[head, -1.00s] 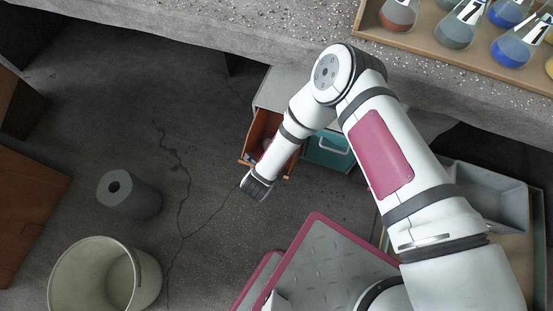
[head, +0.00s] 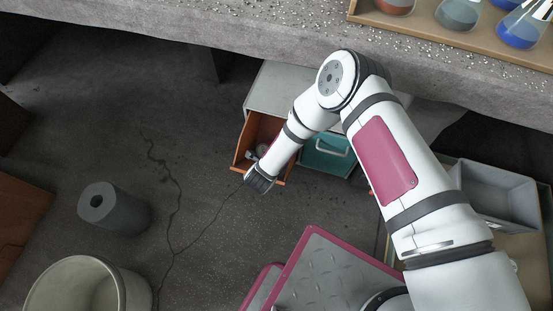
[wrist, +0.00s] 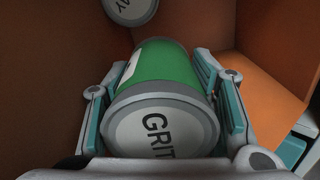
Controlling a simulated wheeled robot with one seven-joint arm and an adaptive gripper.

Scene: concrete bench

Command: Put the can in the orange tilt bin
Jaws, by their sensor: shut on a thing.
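The can (wrist: 165,125) is green with a grey lid lettered "GRIT". It lies between the fingers of my gripper (wrist: 160,72) in the wrist view, and my gripper is shut on it. Orange-brown walls of the orange tilt bin (wrist: 262,88) surround it there. In the head view the orange tilt bin (head: 244,140) is tipped open at the front of a grey cabinet. My wrist is over the bin's front edge, and my arm hides most of my gripper and the held can.
A second can (wrist: 130,8) lettered "AY" is beyond the held one. A teal bin (head: 328,155) is right of the orange one. A grey roll (head: 112,207) and a pale bucket (head: 75,285) stand on the floor at left. The concrete bench (head: 230,30) overhangs the cabinet.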

